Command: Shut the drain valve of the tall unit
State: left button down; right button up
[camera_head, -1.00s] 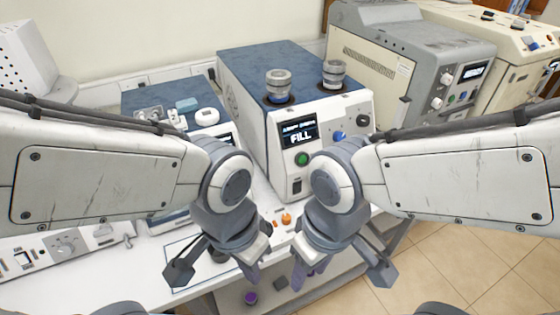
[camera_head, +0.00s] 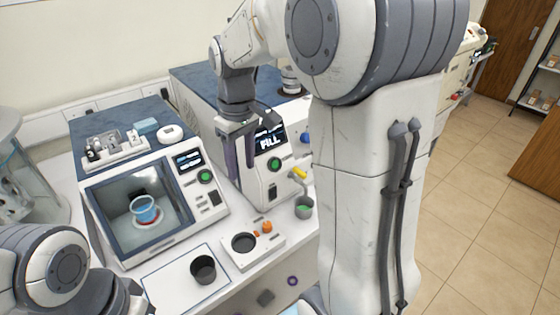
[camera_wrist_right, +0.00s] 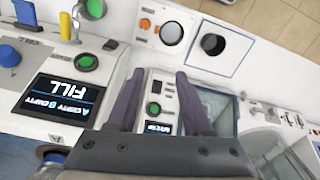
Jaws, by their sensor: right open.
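The tall unit (camera_head: 215,110) is a white box with a blue top, a screen reading FILL and a green button. Its yellow valve lever (camera_head: 299,172) sticks out low on the front, just above a small cup of green liquid (camera_head: 304,207). In the wrist view the yellow lever (camera_wrist_right: 65,27) is at the upper left, away from my fingers. My right gripper (camera_head: 238,172) is open and empty, fingers downward, in front of the unit's left part, left of the lever. It also shows in the wrist view (camera_wrist_right: 160,76). My left arm's wrist is at lower left; its fingers are outside the picture.
An oven-like unit (camera_head: 185,238) with a blue beaker (camera_head: 146,209) behind its window stands at left. A dark cup (camera_head: 203,269) sits on a white pad. A small device with a round dark well (camera_head: 243,242) and orange knobs lies between. My right arm hides the unit's right side.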

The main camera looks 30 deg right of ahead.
aim_at(300, 171)
jog(key=w+d+m, duration=0.2)
jog(key=d, duration=1.6)
jog(key=f, duration=1)
jog(key=shift+s+a+f, duration=0.1)
jog(key=shift+s+f, duration=0.1)
jog(key=shift+f, duration=0.05)
grip_shut()
